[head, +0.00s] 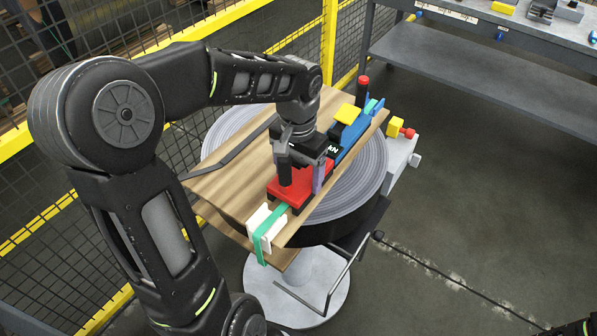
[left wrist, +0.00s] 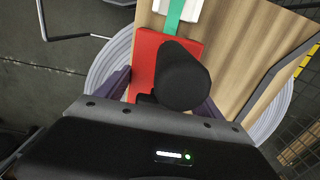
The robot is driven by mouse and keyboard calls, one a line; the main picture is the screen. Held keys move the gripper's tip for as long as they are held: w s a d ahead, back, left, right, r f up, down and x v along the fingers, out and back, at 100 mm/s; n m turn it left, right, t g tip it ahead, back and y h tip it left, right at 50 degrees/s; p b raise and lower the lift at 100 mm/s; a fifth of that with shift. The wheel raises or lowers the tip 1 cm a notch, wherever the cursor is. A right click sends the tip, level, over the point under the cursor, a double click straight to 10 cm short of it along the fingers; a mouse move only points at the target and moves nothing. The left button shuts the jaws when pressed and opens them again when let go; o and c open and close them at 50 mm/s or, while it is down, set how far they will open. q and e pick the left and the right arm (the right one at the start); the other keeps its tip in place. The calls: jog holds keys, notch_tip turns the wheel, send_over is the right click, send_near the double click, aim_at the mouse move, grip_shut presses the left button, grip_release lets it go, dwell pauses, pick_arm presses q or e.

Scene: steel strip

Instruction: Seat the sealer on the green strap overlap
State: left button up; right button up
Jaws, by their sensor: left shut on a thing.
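The red sealer (head: 290,186) with its black upright handle (left wrist: 183,75) is at the near part of the wooden board, in line with the green strap (head: 262,242). My left gripper (head: 303,176) is above the board, shut on the sealer, with purple fingers on either side of it in the left wrist view. The strap runs over a white edge protector (head: 258,222) and meets the sealer's near edge; it also shows in the left wrist view (left wrist: 175,14). The overlap is hidden under the sealer and gripper. I cannot tell if the sealer touches the strap.
The board (head: 215,198) lies on a grey coil (head: 375,172). Mesh fencing is behind; a grey bench (head: 470,75) is back right.

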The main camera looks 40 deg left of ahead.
dwell(0.6)
pick_arm(q)
jog(key=o, duration=2.1)
jog(key=shift+f, duration=0.1)
jog(key=shift+r+b, duration=0.35)
jog(key=shift+r, duration=3.6)
jog(key=shift+f, duration=0.1)
